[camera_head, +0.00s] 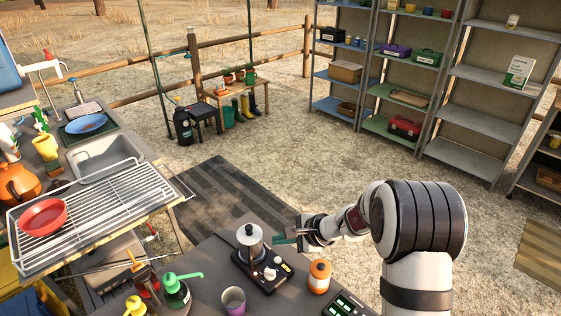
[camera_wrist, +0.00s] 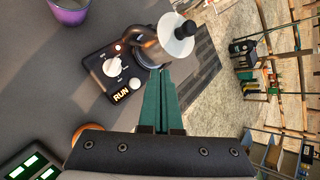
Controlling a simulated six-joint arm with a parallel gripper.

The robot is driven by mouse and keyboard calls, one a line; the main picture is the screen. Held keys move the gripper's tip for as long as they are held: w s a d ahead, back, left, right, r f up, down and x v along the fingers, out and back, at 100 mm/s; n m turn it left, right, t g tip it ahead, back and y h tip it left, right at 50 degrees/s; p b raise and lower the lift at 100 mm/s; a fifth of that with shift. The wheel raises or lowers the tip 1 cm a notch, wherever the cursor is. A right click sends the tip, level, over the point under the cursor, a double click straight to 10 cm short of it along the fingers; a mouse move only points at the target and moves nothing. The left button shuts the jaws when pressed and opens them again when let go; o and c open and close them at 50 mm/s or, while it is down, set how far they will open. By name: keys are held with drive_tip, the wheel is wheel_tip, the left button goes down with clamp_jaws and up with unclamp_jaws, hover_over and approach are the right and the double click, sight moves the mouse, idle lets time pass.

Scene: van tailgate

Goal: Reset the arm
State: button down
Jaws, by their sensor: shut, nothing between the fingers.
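My gripper (camera_head: 284,240) is shut and empty, its green fingers closed together beside the moka pot (camera_head: 250,243). In the wrist view my gripper (camera_wrist: 162,75) points at the metal pot (camera_wrist: 170,42), which stands on a dark hot plate with a white knob and a RUN button (camera_wrist: 122,92). In the head view the hot plate (camera_head: 268,274) sits on the grey table. I cannot tell whether the fingertips touch the pot.
An orange jar (camera_head: 319,277) and a purple cup (camera_head: 233,300) stand near the hot plate. Green and yellow bottles are at the table's left. A wire dish rack (camera_head: 100,215) with a red bowl (camera_head: 43,217) is further left. Shelves (camera_head: 405,85) stand at the back right, with open ground before them.

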drive_tip(key=s+a+r+n+g, duration=0.2)
drive_tip(key=s+r+n, duration=0.2)
drive_tip(key=s+r, duration=0.6)
drive_tip(key=s+d+n+g+h, duration=0.1)
drive_tip(key=s+d+n+h, duration=0.1)
drive_tip(key=s, duration=1)
drive_tip(key=s+d+r+n+g+h, duration=0.1)
drive_tip(key=s+d+n+g+h, duration=0.1)
drive_tip(key=s+d, duration=0.5)
drive_tip(key=s+n+h, duration=0.1)
drive_tip(key=s+h, duration=0.1)
drive_tip(key=s, duration=0.4)
drive_tip(key=shift+s+n, duration=0.15)
drive_tip(key=shift+n, duration=0.15)
